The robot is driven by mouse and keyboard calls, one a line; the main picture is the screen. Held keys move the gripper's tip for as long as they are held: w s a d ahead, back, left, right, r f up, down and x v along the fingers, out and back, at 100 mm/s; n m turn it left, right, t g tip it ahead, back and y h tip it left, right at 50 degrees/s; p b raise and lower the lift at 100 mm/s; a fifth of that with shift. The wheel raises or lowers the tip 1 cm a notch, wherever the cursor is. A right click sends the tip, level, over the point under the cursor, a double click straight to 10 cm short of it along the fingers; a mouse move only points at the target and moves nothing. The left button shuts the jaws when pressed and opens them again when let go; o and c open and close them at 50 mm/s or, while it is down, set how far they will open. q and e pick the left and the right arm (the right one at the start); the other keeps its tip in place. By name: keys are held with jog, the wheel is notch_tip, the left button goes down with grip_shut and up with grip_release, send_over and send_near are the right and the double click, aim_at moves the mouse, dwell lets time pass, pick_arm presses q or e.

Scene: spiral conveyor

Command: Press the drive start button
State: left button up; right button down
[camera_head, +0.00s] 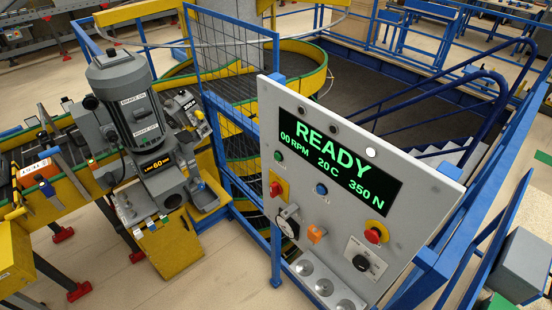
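A grey control panel (340,130) stands right of the middle, tilted in the view. Its black display (330,160) reads READY, 00 RPM, 20 C and 350 N in green. Button labels are too small to read, so I cannot tell which is drive start. Neither gripper is in view.
A grey motor unit (132,105) on a yellow base (172,243) stands left of the panel. A yellow-sided spiral conveyor (300,60) rises behind, beside a blue mesh guard (235,60). Blue railings (500,115) border the right. Bare floor (222,270) shows between the base and panel.

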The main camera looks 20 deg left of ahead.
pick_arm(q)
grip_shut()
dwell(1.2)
